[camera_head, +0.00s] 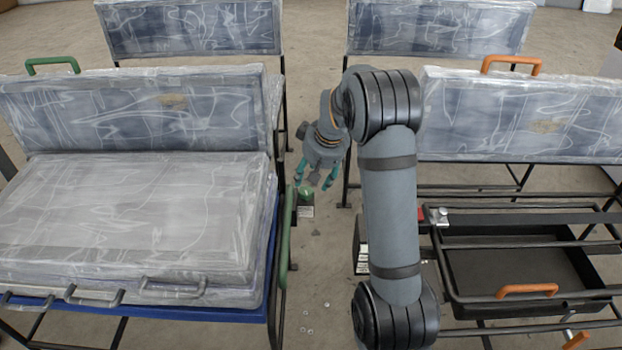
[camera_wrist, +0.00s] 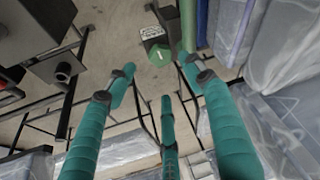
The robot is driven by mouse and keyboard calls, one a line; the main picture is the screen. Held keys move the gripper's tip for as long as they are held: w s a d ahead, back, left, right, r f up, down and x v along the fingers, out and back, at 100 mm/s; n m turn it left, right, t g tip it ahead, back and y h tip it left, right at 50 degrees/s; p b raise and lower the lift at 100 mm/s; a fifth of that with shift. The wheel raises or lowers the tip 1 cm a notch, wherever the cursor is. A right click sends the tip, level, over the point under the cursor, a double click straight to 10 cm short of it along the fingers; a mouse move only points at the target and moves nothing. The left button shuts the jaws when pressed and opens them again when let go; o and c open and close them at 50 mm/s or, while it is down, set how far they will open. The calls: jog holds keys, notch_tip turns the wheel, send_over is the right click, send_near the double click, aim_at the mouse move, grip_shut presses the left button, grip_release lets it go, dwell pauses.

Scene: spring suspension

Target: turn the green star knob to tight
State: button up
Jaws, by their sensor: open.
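My gripper (camera_head: 315,181) has teal fingers and hangs in the aisle between the two seat rows, beside the left seat. The fingers are spread and empty; they also show in the wrist view (camera_wrist: 155,72). A green knob (camera_head: 305,194) is seen just below the fingers, with a white label plate by it. In the wrist view the green knob (camera_wrist: 158,52) lies beyond the fingertips, between the two upper fingers, with a light mark on its face. The fingers appear apart from it. Its star shape and the label's writing are too small to make out.
A plastic-wrapped seat (camera_head: 130,215) with a green side rail (camera_head: 286,235) stands close left of the gripper. On the right is an open metal frame with a black tray (camera_head: 520,270) and an orange handle (camera_head: 527,290). The floor between shows bare, with small loose bits.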

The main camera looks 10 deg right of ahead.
aim_at(306, 191)
jog(key=shift+m+g, duration=0.3)
jog(key=shift+m, duration=0.1)
jog(key=d+p, duration=0.1)
jog(key=d+r+p, duration=0.1)
jog(key=d+p, duration=0.1)
jog(key=d+r+p, duration=0.1)
jog(key=d+p, duration=0.1)
jog(key=shift+w+d+r, duration=0.1)
jog(key=shift+w+r, duration=0.15)
jog(key=shift+w, duration=0.05)
jog(key=a+f+n+b, duration=0.1)
jog(key=a+f+n, duration=0.1)
jog(key=f, duration=0.1)
jog(key=w+a+f+n+y+b, duration=0.1)
jog(key=a+f+n, duration=0.1)
jog(key=f, duration=0.1)
jog(key=w+a+f+n+b, duration=0.1)
jog(key=f, duration=0.3)
jog(key=shift+w+a+n+y, duration=0.2)
jog(key=shift+a+n+y, duration=0.1)
jog(key=shift+a+n, duration=0.1)
jog(key=shift+c, duration=0.3)
jog(key=c, duration=1.1)
jog(key=shift+a+b, duration=0.1)
jog(key=shift+b, duration=0.3)
